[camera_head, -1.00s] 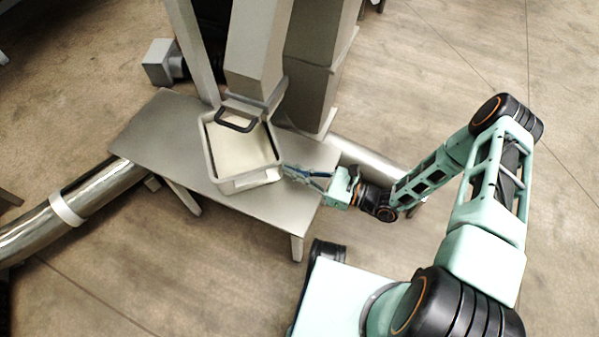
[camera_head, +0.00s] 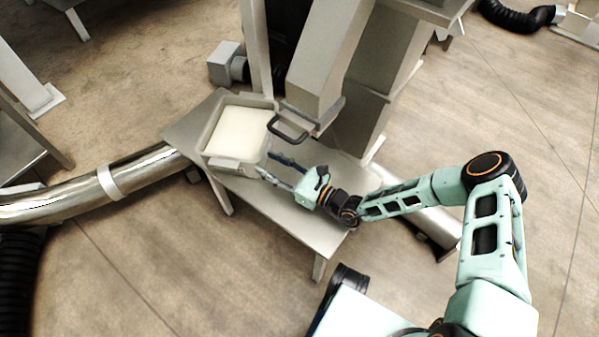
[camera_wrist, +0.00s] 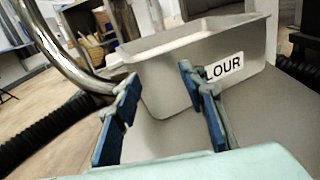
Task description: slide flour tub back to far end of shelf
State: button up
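The flour tub (camera_head: 212,155) is a grey metal pan filled with pale flour, standing upright near the left end of the grey shelf (camera_head: 300,222). In the wrist view the tub (camera_wrist: 165,85) shows its near wall and a white label reading "LOUR", its first letter hidden by a finger. My gripper (camera_head: 268,165) is at the tub's right side, low over the shelf. Its two blue-padded fingers (camera_wrist: 160,80) are spread apart with nothing between them, pointing at the tub's wall. I cannot tell whether the fingertips touch the wall.
A metal chute (camera_head: 325,60) with a black handle (camera_head: 289,127) hangs over the shelf, just right of the tub. A shiny pipe (camera_head: 90,190) runs by the shelf's left end.

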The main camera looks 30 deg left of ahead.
aim_at(264, 148)
jog(key=o, duration=1.1)
jog(key=shift+m+t, duration=0.3)
jog(key=shift+t, duration=0.1)
jog(key=w+a, duration=0.3)
jog(key=a, duration=0.1)
jog(key=shift+w+a+r, duration=0.15)
jog(key=shift+w, duration=0.25)
jog(key=o, duration=0.5)
jog(key=shift+w+r, duration=0.15)
jog(key=shift+w, duration=0.15)
jog(key=shift+c, duration=0.2)
jog(key=shift+d, duration=0.5)
jog(key=shift+c, duration=0.3)
jog(key=d, duration=0.2)
jog(key=s+d+p, duration=0.1)
jog(key=d, duration=0.4)
jog(key=shift+s+d+r+p, duration=0.15)
jog(key=shift+s+d+p, duration=0.05)
jog(key=shift+d+p, duration=0.2)
grip_shut()
jog(key=d, duration=0.4)
jog(key=shift+s+d+f+p, duration=0.1)
jog(key=shift+s+f+p, duration=0.15)
jog(key=shift+s+p, duration=0.1)
jog(key=shift+s+d+f, duration=0.15)
jog(key=shift+s+d, duration=0.2)
jog(key=shift+d, duration=0.25)
